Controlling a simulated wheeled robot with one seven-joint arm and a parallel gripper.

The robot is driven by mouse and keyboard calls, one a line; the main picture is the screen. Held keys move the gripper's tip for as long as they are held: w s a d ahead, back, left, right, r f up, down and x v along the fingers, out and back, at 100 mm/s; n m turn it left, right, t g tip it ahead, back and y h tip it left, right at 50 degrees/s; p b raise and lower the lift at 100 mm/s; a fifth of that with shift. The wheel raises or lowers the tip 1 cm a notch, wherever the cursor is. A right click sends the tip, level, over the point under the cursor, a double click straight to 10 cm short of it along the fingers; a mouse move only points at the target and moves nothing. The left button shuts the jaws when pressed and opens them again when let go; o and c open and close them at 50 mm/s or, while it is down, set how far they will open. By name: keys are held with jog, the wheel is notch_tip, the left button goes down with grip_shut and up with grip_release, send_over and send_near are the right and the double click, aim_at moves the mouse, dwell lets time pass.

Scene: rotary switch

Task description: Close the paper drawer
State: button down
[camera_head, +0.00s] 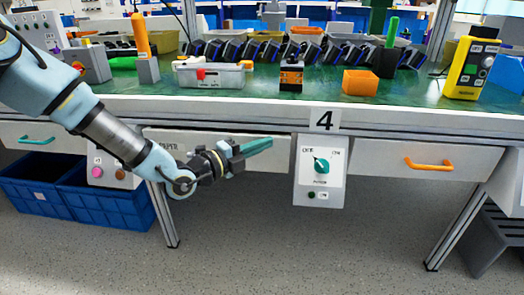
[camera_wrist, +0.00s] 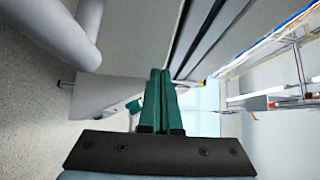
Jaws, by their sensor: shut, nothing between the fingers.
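The paper drawer (camera_head: 212,139) has a pale front with "PAPER" lettering, under the workbench in the head view. My arm and gripper cover much of its lower front, and its handle cannot be made out. I cannot tell how far it stands open. My gripper (camera_head: 268,143) is in front of the drawer, with its green fingers together, pointing right along the right part of the front. The fingers (camera_wrist: 160,74) also show shut and empty in the wrist view. Whether they touch the drawer cannot be told.
A switch box (camera_head: 309,188) with a teal knob hangs right of the drawer. A drawer with an orange handle (camera_head: 429,164) is further right, and one with a teal handle (camera_head: 37,140) is left. Blue crates (camera_head: 110,208) stand below left. Table legs flank free floor.

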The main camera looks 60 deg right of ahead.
jog(key=shift+w+d+r+b, duration=0.15)
jog(key=shift+w+d, duration=0.1)
jog(key=shift+d, duration=0.35)
jog(key=shift+w+d+b, duration=0.15)
jog(key=shift+w+d, duration=0.1)
jog(key=shift+d, duration=0.35)
jog(key=v, duration=1.1)
jog(key=shift+s+a+f, duration=0.15)
jog(key=shift+s+f, duration=0.05)
